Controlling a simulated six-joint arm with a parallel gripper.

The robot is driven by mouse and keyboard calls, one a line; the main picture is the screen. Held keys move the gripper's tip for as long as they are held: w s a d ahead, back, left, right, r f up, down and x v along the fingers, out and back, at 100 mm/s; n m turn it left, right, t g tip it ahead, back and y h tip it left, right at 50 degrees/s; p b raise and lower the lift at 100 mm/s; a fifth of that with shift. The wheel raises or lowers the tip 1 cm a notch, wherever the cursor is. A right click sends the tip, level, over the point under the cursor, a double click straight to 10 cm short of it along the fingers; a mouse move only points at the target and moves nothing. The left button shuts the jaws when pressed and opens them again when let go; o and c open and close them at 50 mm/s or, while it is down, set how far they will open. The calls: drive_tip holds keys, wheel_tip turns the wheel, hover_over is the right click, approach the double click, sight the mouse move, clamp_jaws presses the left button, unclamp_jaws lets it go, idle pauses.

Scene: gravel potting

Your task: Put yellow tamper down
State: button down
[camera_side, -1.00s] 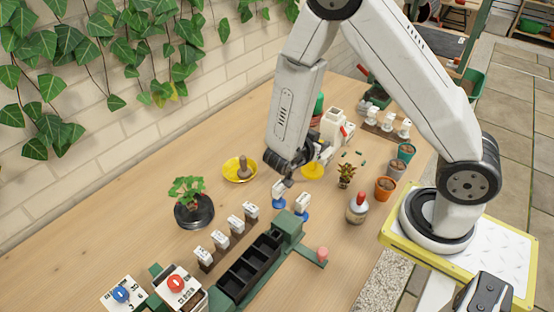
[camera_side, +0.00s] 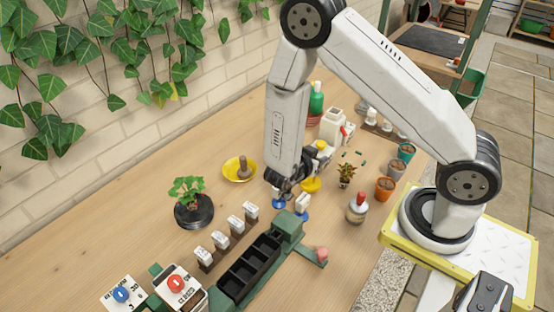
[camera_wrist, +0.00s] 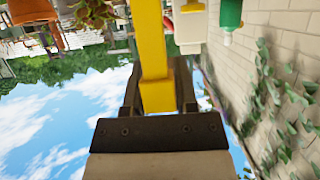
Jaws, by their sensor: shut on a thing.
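The yellow tamper (camera_wrist: 153,50) is held between the jaws of my gripper (camera_wrist: 157,92) in the wrist view, where its yellow shaft runs up to the top edge. In the side view its round yellow foot (camera_side: 311,185) shows low over the table, just right of my gripper (camera_side: 300,174). The tamper looks roughly upright with the foot down. I cannot tell whether the foot touches the tabletop. My arm and wrist hide part of the shaft.
A small potted plant (camera_side: 346,174) and a red-capped bottle (camera_side: 357,208) are to the right. A yellow dish (camera_side: 238,172) holds a brown tool. A white jug (camera_side: 332,124) stands behind.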

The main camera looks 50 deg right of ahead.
drive_tip(key=shift+f, duration=1.45)
drive_tip(key=shift+f, duration=0.15)
drive_tip(key=shift+c, duration=1.9)
unclamp_jaws()
drive_tip(key=shift+a+r, duration=0.15)
drive_tip(key=shift+r, duration=0.1)
drive_tip(key=v, duration=0.2)
drive_tip(key=shift+a+r, duration=0.1)
drive_tip(key=shift+a, duration=0.15)
drive_tip(key=shift+a+r, duration=0.1)
drive_tip(key=shift+r, duration=3.4)
